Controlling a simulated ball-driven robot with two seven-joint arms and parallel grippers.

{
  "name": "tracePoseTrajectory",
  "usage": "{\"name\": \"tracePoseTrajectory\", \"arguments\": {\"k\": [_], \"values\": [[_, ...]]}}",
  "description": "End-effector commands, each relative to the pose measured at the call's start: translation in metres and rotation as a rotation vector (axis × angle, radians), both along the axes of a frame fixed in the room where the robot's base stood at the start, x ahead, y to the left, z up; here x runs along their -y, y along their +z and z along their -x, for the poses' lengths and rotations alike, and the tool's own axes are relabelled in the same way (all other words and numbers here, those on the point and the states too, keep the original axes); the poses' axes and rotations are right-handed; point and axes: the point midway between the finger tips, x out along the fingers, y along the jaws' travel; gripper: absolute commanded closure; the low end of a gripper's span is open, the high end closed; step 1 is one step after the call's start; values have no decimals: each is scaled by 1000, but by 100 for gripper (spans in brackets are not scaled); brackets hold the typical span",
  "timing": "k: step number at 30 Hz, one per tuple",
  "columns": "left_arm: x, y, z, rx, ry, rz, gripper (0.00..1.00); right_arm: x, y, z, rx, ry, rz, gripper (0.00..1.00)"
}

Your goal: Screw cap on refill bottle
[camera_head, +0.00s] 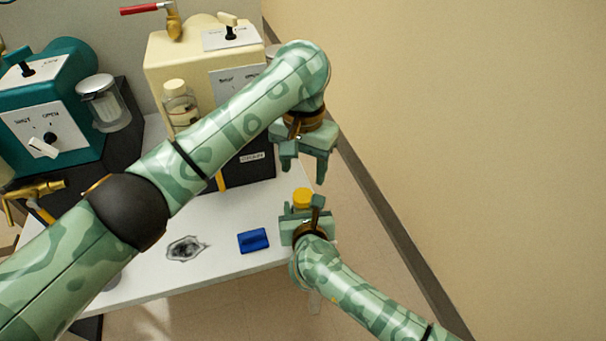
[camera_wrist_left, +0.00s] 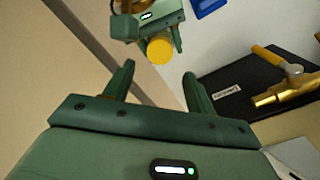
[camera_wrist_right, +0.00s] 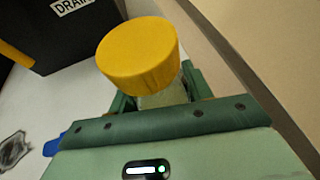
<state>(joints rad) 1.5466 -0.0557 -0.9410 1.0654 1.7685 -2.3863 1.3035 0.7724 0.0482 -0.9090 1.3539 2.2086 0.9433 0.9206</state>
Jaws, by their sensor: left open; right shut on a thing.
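My right gripper (camera_head: 308,217) is shut on the refill bottle over the right end of the white table. The bottle's clear body (camera_wrist_right: 165,96) shows between the fingers in the right wrist view, partly hidden. A yellow cap (camera_wrist_right: 138,55) sits on its top; I cannot tell how tightly. The cap also shows in the head view (camera_head: 303,196) and the left wrist view (camera_wrist_left: 160,49). My left gripper (camera_head: 306,168) is open and empty, apart from the cap and farther up in the head view. Its two fingers (camera_wrist_left: 159,76) point toward the cap.
A blue block (camera_head: 253,240) and a dark, ragged patch (camera_head: 185,248) are on the white table (camera_head: 225,262). A cream machine (camera_head: 165,60) holding a capped bottle (camera_head: 178,103) and a teal machine (camera_head: 75,85) stand behind. A beige wall (camera_head: 480,120) is at right.

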Motion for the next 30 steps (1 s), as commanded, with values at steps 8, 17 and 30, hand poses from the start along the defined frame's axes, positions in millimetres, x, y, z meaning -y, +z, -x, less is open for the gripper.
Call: {"name": "tracePoseTrajectory", "arguments": {"k": [8, 17, 30], "values": [[0, 6, 1, -4, 0, -1, 44, 0, 0, 0, 1, 0, 0, 100], [0, -16, 1, -7, 2, 0, 44, 0, 0, 0, 1, 0, 0, 100], [0, -71, 1, -5, 2, -1, 44, 0, 0, 0, 1, 0, 0, 100]]}}
